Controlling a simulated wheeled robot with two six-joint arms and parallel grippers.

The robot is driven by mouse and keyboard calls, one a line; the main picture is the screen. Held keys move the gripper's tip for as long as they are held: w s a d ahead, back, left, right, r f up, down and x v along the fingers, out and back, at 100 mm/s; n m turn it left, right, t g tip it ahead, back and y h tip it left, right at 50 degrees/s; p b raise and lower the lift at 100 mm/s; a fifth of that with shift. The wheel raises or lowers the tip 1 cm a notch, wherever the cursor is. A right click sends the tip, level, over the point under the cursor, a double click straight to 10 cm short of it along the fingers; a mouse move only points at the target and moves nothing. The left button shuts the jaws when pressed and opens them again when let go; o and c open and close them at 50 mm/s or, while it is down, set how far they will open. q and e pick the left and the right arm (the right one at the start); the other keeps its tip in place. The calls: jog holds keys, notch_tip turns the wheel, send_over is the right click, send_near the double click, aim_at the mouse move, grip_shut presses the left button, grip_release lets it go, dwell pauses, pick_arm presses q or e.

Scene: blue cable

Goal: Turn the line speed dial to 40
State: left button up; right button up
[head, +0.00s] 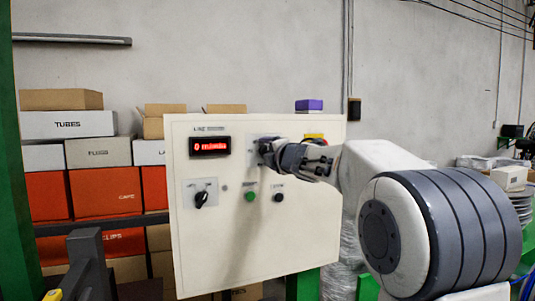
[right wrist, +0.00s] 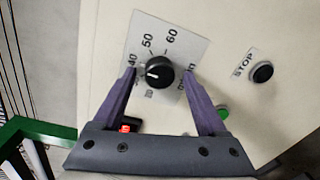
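The line speed dial (right wrist: 159,72) is a round black knob with a white mark, on a pale scale plate (right wrist: 190,45) on the panel. The numbers 40, 50 and 60 can be read; others are partly hidden. The mark points left, and its exact setting is hard to tell. My right gripper (head: 268,150) is at the panel in the head view and covers the dial there. In the right wrist view its two fingers are open, one on each side of the knob, with small gaps.
The cream panel (head: 235,265) also has a black selector switch (head: 201,198), a green button (head: 250,196) and a black STOP button (right wrist: 262,72). Stacked boxes (head: 105,190) stand behind it at left.

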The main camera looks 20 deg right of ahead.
jog(key=shift+s, duration=0.1)
jog(key=s, duration=1)
jog(key=shift+s+d+r+b, duration=0.15)
jog(key=shift+d+r+b, duration=0.1)
jog(key=shift+b, duration=0.2)
